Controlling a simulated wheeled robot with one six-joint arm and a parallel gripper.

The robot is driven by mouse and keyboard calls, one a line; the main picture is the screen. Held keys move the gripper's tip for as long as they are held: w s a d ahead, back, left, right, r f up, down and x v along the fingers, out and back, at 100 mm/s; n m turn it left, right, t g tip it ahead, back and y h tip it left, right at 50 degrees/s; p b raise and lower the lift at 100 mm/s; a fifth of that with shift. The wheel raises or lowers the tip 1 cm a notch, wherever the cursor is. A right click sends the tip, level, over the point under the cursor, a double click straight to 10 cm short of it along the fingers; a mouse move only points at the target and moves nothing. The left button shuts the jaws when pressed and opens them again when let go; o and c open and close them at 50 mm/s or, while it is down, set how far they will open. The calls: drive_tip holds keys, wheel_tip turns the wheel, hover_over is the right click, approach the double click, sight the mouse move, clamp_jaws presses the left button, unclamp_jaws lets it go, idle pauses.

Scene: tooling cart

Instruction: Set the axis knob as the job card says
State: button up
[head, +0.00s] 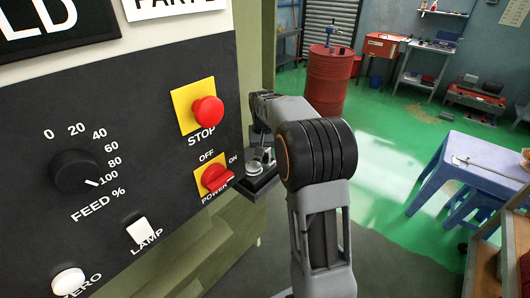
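A control panel (120,120) fills the left side of the head view. It bears a black FEED % knob (75,171) with marks from 0 to 100. The knob's white pointer line is at the 100 mark. No knob labelled axis and no readable job card are in view. The signs at the top left are cut off by the frame edge. My gripper (260,180) is at the panel's right edge, just right of the POWER switch. It is partly hidden by my own arm, and its finger gap cannot be made out.
The panel also has a red STOP button (207,111), a red POWER switch (216,178), a white LAMP switch (138,231) and a white ZERO button (68,281). A red drum (330,80) stands behind. A lilac table (478,165) is at right. Green floor between them is clear.

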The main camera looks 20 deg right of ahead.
drive_tip(key=shift+o, duration=0.5)
drive_tip(key=shift+r, duration=0.1)
drive_tip(key=shift+r, duration=0.3)
wheel_tip(320, 180, up, 13)
drive_tip(key=shift+a, duration=0.25)
drive_tip(key=shift+w, duration=0.1)
